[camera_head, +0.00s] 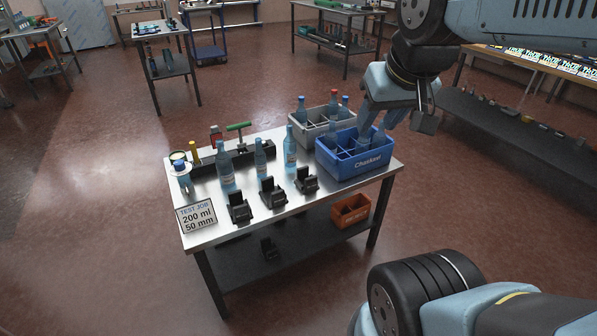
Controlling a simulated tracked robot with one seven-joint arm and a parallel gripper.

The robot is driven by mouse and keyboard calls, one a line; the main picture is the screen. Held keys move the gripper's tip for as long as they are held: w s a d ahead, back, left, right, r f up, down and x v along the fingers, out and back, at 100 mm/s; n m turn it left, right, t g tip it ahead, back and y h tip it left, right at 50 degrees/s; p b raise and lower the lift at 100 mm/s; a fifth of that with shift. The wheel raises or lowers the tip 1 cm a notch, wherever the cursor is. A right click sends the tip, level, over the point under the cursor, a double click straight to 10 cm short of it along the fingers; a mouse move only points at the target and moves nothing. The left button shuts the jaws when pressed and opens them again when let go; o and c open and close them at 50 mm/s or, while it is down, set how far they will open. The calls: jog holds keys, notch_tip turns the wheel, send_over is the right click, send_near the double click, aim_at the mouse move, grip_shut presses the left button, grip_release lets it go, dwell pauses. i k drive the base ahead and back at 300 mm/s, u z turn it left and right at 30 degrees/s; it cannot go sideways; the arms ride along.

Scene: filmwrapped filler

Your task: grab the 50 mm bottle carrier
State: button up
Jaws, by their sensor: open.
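Three small black holders stand in a row on the steel table, at the left (239,208), middle (271,192) and right (306,180). No size mark on them is readable, so I cannot tell which is the 50 mm carrier. A sign (198,217) at the table's front left corner reads "TEST JOB 200 ml 50 mm". My gripper (370,138) is open and points down over the blue crate (362,166), to the right of the holders. It covers part of the crate's compartments. I cannot tell whether its fingertips touch anything there.
Three bottles (290,147) stand in a row behind the holders. A grey crate (318,128) with several bottles stands behind the blue crate. A green-handled tool (239,127) is at the back. An orange crate (350,211) sits on the lower shelf.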

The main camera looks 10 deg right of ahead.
aim_at(306, 183)
jog(key=i, duration=0.85)
jog(key=z, duration=0.05)
